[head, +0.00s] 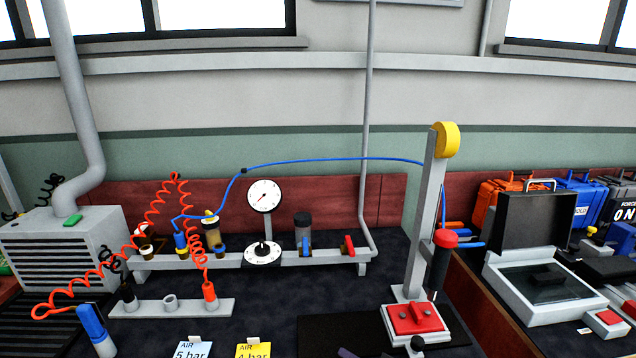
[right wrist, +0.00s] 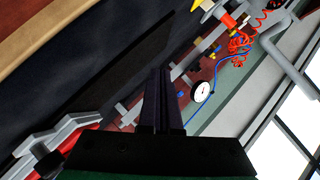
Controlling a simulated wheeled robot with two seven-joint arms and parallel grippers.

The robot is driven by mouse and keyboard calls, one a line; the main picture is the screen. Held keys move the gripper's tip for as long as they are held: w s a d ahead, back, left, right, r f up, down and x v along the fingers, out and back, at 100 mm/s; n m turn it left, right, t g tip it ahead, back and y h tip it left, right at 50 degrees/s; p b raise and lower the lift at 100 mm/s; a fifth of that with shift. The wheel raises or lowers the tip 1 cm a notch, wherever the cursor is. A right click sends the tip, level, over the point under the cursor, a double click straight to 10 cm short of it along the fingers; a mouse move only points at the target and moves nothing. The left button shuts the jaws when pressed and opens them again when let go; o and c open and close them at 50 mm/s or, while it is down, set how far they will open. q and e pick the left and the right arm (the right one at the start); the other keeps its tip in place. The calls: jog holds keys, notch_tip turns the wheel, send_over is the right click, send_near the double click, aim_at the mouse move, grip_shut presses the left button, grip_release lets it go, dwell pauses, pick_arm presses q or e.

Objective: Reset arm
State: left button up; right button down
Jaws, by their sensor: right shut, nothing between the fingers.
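My right gripper (right wrist: 163,72) is shut and empty in the right wrist view, its two dark fingers lying side by side. In the head view only small dark shapes show at the bottom edge, and I cannot make out the fingers clearly there. The gripper appears to be above the bench near the black mat (head: 325,335), which also shows in the right wrist view (right wrist: 120,68). It touches nothing that I can see. My left gripper is not in view.
A grey stand with a yellow wheel (head: 447,140) and red base plate (head: 415,318) rises right of the mat. A pressure gauge (head: 264,195), blue hose (head: 320,160) and red coiled hoses (head: 150,215) are behind and left. An open case (head: 540,290) stands at right.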

jog(key=s+d+f+n+g+h, duration=0.3)
jog(key=s+d+g+h, duration=0.1)
jog(key=s+d, duration=0.5)
jog(key=s+d+f+n+g+h, duration=0.2)
jog(key=s+d+n+g+h, duration=0.15)
jog(key=s+d, duration=0.55)
jog(key=s+a+f, duration=0.1)
jog(key=s+f, duration=0.1)
jog(key=f, duration=1)
jog(key=s+a+f, duration=0.1)
jog(key=s+f, duration=0.2)
jog(key=f, duration=1)
jog(key=s+d+f+g, duration=0.2)
jog(key=s+d+f, duration=0.1)
jog(key=s+f, duration=0.9)
jog(key=s, duration=0.3)
jog(key=shift+s+f, duration=0.2)
jog(key=shift+s, duration=0.05)
